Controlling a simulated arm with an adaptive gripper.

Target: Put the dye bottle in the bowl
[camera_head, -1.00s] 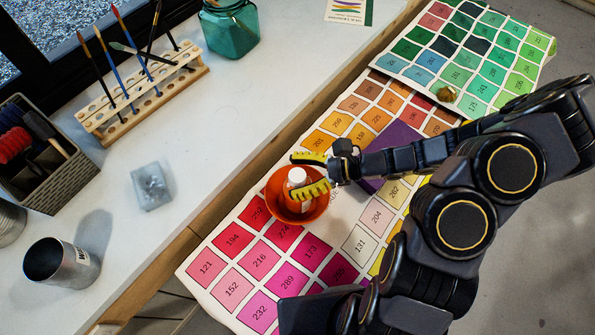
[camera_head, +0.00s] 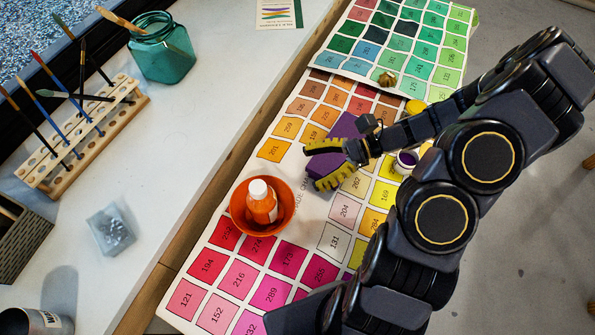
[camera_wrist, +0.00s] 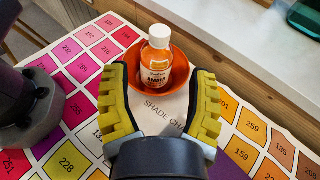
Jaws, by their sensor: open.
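The dye bottle (camera_head: 262,203) is orange with a white cap and stands inside the orange bowl (camera_head: 240,227). The bowl rests on the shade chart (camera_head: 322,208). In the wrist view the bottle (camera_wrist: 155,62) stands upright with an amber label facing me, and the bowl's rim (camera_wrist: 181,66) shows around it. My gripper (camera_head: 317,166) has yellow ridged fingers, is open and empty, and is up and right of the bowl in the head view. In the wrist view my gripper (camera_wrist: 160,90) has its fingers spread, with the bottle beyond them and apart from them.
A small jar with purple contents (camera_head: 405,161) stands right of my gripper, and a brass-coloured piece (camera_head: 387,80) lies on the green chart. The pale counter on the left holds a teal jar (camera_head: 161,52), a wooden brush rack (camera_head: 82,137), a clear box (camera_head: 110,229) and a metal cup (camera_head: 36,322).

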